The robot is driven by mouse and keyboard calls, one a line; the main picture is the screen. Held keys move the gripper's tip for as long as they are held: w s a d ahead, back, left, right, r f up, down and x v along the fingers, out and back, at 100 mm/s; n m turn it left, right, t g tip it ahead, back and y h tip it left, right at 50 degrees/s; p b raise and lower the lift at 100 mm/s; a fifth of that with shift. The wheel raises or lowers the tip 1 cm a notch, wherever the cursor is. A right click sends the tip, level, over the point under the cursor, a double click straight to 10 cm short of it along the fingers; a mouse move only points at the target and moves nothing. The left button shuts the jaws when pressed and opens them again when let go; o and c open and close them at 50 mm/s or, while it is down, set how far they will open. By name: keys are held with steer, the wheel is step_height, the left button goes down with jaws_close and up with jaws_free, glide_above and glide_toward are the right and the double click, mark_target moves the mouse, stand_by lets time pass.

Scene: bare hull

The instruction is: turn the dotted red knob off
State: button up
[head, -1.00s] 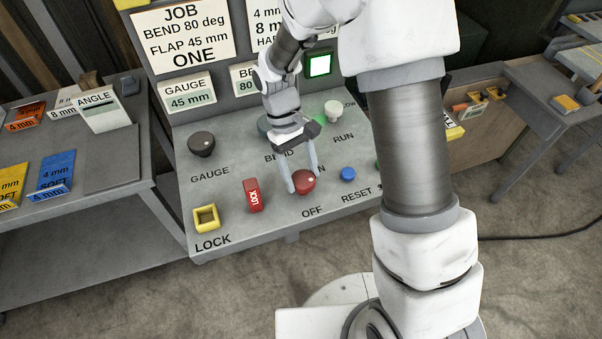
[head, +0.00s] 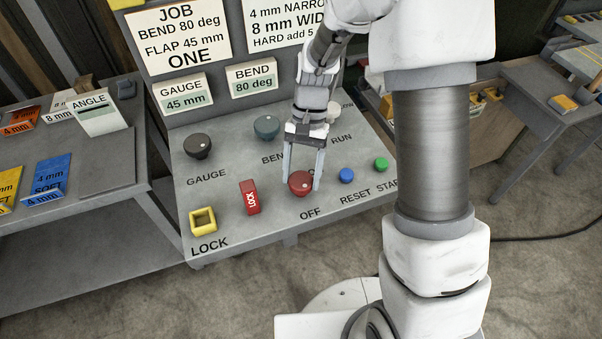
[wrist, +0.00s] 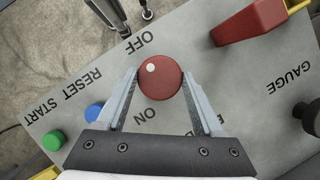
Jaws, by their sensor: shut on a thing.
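The red knob (head: 299,184) with a white dot sits on the sloping grey panel, between the words ON and OFF. My gripper (head: 303,186) is shut on it, one finger on either side. In the wrist view the knob (wrist: 163,84) lies between the fingertips of my gripper (wrist: 160,76). Its white dot is off centre, on the side towards the OFF label (wrist: 143,42) and the RESET side. The ON label (wrist: 143,113) is partly hidden by the gripper in the head view.
The red LOCK piece (head: 250,198) and yellow square socket (head: 203,221) are left of the knob. The blue RESET button (head: 346,176) and green START button (head: 381,164) are to its right. Grey GAUGE knob (head: 198,146) and blue-grey BEND knob (head: 267,127) are behind.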

steer(key=shift+m+t, duration=0.3)
steer(key=shift+m, duration=0.5)
steer(key=shift+y, duration=0.3)
steer(key=o, duration=1.4)
steer(key=shift+r, duration=0.1)
steer(key=v, duration=1.7)
steer(key=shift+w+d+r+b, duration=0.1)
steer(key=shift+w+b, duration=0.05)
steer(key=shift+b, duration=0.15)
